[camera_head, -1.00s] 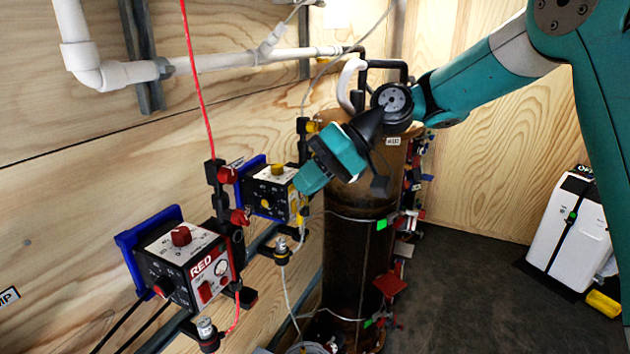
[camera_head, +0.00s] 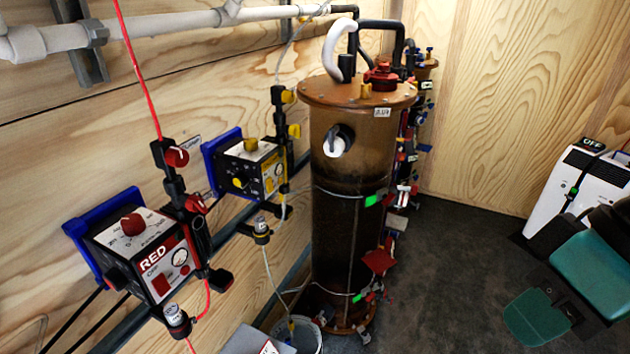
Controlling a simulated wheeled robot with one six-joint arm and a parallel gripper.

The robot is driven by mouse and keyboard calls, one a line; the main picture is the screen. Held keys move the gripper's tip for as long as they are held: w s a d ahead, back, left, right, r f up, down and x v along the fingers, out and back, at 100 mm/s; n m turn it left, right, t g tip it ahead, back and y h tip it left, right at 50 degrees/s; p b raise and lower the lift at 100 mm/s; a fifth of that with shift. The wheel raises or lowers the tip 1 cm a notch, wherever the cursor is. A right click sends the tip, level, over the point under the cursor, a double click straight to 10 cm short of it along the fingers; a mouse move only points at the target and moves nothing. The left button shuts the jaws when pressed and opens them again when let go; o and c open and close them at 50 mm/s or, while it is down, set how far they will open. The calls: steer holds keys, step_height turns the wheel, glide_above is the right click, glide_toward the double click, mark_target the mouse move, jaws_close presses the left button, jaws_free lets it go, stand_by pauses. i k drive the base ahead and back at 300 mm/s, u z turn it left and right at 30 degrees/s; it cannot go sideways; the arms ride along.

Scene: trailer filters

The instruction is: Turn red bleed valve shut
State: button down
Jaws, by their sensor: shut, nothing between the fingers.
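A red pump box (camera_head: 150,260) is mounted on the left wall, with a red dial (camera_head: 132,224) on top. A red tube rises from this valve body. No label shows which knob is the bleed valve. My gripper (camera_head: 537,318) is at the lower right, far from the knobs, shut and empty; the picture's right edge cuts off my arm.
A yellow pump box (camera_head: 254,170) with yellow valve knobs (camera_head: 293,130) is beside the red one. A tall brown filter column (camera_head: 335,220) with a red cap (camera_head: 381,75) stands in the middle. A white unit (camera_head: 570,185) stands at the right. Dark floor between is free.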

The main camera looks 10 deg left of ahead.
mark_target(194, 203)
steer(key=z, duration=0.4)
steer(key=i, duration=0.75)
steer(key=u, duration=1.2)
